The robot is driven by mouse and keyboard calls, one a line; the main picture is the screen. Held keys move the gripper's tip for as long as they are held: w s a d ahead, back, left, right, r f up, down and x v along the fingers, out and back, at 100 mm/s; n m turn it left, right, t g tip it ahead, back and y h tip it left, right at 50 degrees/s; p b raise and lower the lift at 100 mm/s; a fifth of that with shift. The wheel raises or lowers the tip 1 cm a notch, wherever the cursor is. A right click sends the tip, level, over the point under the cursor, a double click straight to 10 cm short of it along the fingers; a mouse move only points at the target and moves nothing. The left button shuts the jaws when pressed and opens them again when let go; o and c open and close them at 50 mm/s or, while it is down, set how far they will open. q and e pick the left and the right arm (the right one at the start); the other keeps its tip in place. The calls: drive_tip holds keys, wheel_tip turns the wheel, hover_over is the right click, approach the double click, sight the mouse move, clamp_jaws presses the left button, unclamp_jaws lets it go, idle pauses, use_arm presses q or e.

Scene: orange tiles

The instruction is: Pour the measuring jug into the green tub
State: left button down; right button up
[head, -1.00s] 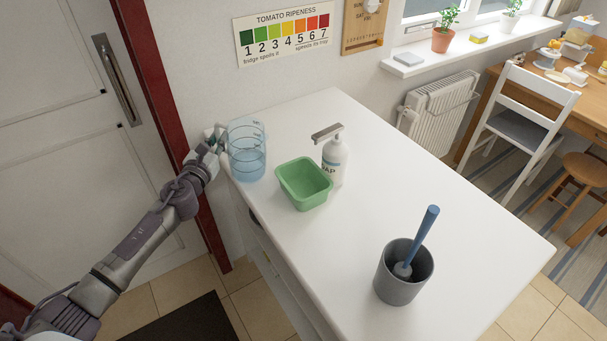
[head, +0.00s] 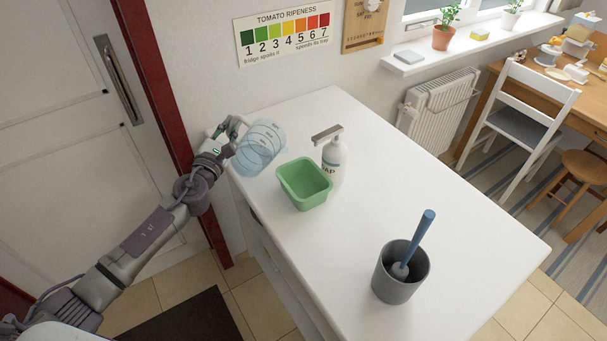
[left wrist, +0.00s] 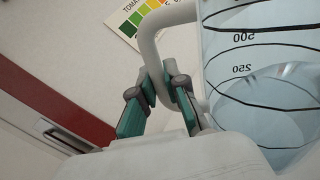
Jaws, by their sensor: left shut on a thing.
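The measuring jug (head: 261,147) is clear and bluish with dark level lines. In the head view it is tilted to the right, its mouth leaning toward the green tub, apart from it. My left gripper (head: 230,133) is shut on the jug's handle. In the left wrist view the green-padded fingers (left wrist: 160,103) are around the white handle, and the jug (left wrist: 262,75) shows marks 500 and 250 with liquid low inside. The green tub (head: 304,183) stands upright on the white counter and looks empty. My right gripper is not in view.
A white soap bottle (head: 334,160) with a pump stands just behind and right of the tub. A grey holder (head: 402,275) with a blue-handled brush stands nearer the front. The white counter (head: 430,185) is clear on the right.

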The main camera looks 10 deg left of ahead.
sight(244, 118)
use_arm(q)
drive_tip(key=shift+d+r+m+p, duration=0.3)
drive_tip(key=shift+d+r+p, duration=0.05)
drive_tip(key=shift+r, duration=0.35)
drive_tip(key=shift+s+d+r+m, duration=0.1)
drive_tip(key=shift+d+r+m, duration=0.1)
drive_tip(key=shift+d+m, duration=0.3)
drive_tip(key=shift+s+d+r+m, duration=0.1)
drive_tip(key=shift+d+r+m, duration=0.1)
drive_tip(key=shift+m, duration=0.5)
drive_tip(key=shift+d+r+m+t+h+p, duration=0.15)
drive_tip(key=shift+d+r+m+h+p, duration=0.05)
drive_tip(key=shift+r+m+p, duration=0.2)
drive_tip(key=shift+d+r+m+t+h+p, duration=0.2)
drive_tip(key=shift+r+m, duration=0.1)
drive_tip(key=shift+r, duration=0.15)
drive_tip(key=shift+s+d+r+m+h, duration=0.15)
drive_tip(key=shift+d+m, duration=0.2)
drive_tip(key=shift+m, duration=0.25)
drive_tip(key=shift+s+d+r+m+h, duration=0.15)
drive_tip(key=shift+d+m, duration=0.15)
drive_tip(key=shift+m, duration=0.3)
drive_tip(key=shift+w+f, duration=0.1)
drive_tip(key=shift+w, duration=0.05)
drive_tip(key=shift+d, duration=0.15)
